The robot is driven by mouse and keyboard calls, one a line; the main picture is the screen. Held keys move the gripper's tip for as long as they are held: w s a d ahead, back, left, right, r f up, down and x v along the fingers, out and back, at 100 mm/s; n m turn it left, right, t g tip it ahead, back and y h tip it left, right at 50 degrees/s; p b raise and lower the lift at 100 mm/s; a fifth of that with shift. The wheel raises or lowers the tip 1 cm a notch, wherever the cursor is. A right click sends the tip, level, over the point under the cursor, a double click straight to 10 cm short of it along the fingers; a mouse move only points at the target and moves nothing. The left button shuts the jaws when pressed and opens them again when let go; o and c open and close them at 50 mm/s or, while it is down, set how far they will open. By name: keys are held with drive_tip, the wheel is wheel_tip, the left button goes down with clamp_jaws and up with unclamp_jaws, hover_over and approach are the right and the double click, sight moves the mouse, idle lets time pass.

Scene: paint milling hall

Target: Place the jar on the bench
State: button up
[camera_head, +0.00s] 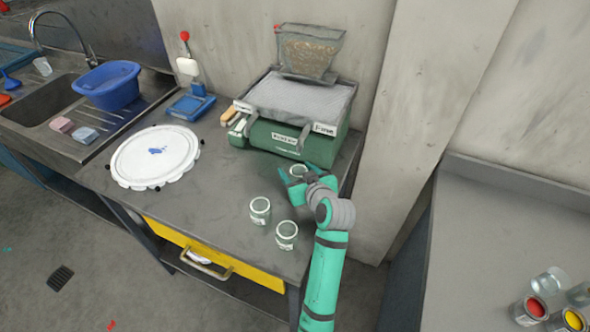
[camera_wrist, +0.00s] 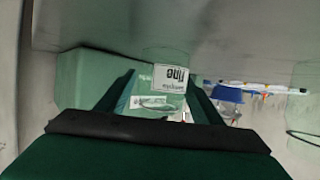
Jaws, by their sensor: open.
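A small clear glass jar (camera_head: 298,170) is at my gripper (camera_head: 296,174), in front of the green mill on the grey bench (camera_head: 215,200). My gripper is open, with its fingers on either side of this jar. In the wrist view a clear jar (camera_wrist: 165,58) shows faintly between the spread fingers (camera_wrist: 160,84). I cannot tell whether the fingers touch it, or whether it rests on the bench. Two more jars, one (camera_head: 260,210) and another (camera_head: 286,235), stand upright near the bench's front right part. The arm hides part of the bench's right side.
The green mill (camera_head: 290,140) with a hopper (camera_head: 310,50) stands at the back. Another bench (camera_head: 490,220) at right holds red (camera_head: 535,307) and yellow (camera_head: 573,320) paint jars. The bench's middle is clear.

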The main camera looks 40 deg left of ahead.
drive_tip(key=v, duration=1)
drive_tip(key=shift+s+d+r, duration=0.1)
drive_tip(key=shift+d+r, duration=0.05)
drive_tip(key=w+d+f+m+t+h, duration=0.25)
drive_tip(key=w+d+f+m, duration=0.2)
drive_tip(key=d, duration=0.65)
drive_tip(key=s+d+f+m+t+h, duration=0.3)
drive_tip(key=s+d+f+m+h, duration=0.1)
drive_tip(key=s+d+f, duration=0.6)
drive_tip(key=s+d+f+m+t+h, duration=0.15)
drive_tip(key=s+d, duration=0.25)
drive_tip(key=s, duration=0.6)
drive_tip(key=s+d+f+m+h, duration=0.1)
drive_tip(key=s+d+m+h, duration=0.2)
drive_tip(key=s, duration=0.6)
drive_tip(key=s+r+n+t, duration=0.1)
drive_tip(key=s+r, duration=0.4)
drive_tip(key=s, duration=0.3)
drive_tip(key=shift+d+r+h, duration=0.2)
drive_tip(key=shift+d+h, duration=0.1)
drive_tip(key=shift+d, duration=0.15)
